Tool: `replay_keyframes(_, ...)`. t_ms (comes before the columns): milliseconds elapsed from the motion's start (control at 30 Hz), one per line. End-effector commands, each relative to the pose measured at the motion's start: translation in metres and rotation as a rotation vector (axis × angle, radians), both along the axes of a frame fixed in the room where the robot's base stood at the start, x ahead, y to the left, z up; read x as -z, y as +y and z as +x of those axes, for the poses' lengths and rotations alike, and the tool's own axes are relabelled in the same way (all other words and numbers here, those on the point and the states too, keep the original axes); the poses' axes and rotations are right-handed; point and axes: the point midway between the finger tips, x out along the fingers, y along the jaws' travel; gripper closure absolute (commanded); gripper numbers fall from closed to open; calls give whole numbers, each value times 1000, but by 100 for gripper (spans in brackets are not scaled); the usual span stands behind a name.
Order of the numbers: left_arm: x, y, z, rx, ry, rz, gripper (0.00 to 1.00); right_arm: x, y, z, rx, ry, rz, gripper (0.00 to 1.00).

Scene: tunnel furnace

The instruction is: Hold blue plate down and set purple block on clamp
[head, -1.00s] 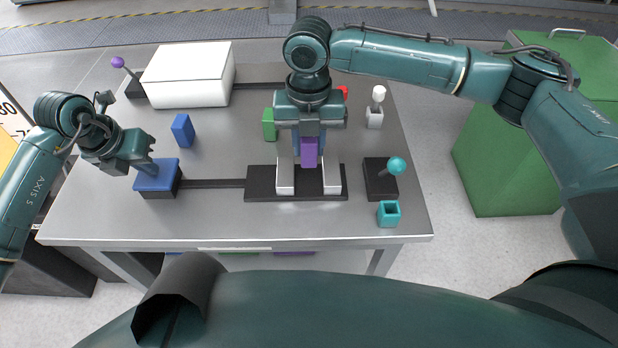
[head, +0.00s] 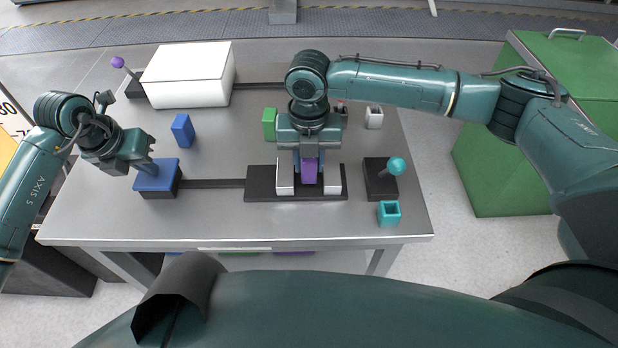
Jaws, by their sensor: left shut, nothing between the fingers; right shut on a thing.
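The blue plate (head: 160,181) sits on a dark block at the left of the table. My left gripper (head: 150,167) is shut and empty, with its fingertips pointing down onto the plate's top. The clamp (head: 261,188) is a black base with two pale upright jaws, at the front middle of the table. My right gripper (head: 309,158) is shut on the purple block (head: 309,173) and holds it between the two jaws. The block's lower end is close to the base; I cannot tell whether it touches. The gripper hides the block's upper part.
A dark bar (head: 215,184) links the blue plate's block to the clamp. A teal-knobbed lever (head: 396,167) and a teal open box (head: 388,214) stand right of the clamp. A blue block (head: 182,131), a green block (head: 269,122) and a white box (head: 188,75) stand behind.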

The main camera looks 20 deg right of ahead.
Motion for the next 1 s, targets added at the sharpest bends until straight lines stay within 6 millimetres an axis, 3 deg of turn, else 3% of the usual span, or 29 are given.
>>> replay_keyframes(300, 2, 0, -1, -1, 5, 2, 100, 14, 0, 0, 0, 0, 0, 97)
replay_keyframes(600, 2, 0, -1, -1, 5, 2, 100, 15, 0, 0, -1, -1, 0, 97)
replay_keyframes(633, 2, 0, -1, -1, 5, 2, 100, 15, 0, 0, -1, -1, 0, 71)
replay_keyframes(900, 2, 0, -1, -1, 5, 2, 100, 15, -1, 0, 0, 1, -2, 49)
replay_keyframes(1000, 2, 0, -1, -1, 4, 2, 100, 16, -1, 0, 0, 1, -3, 48)
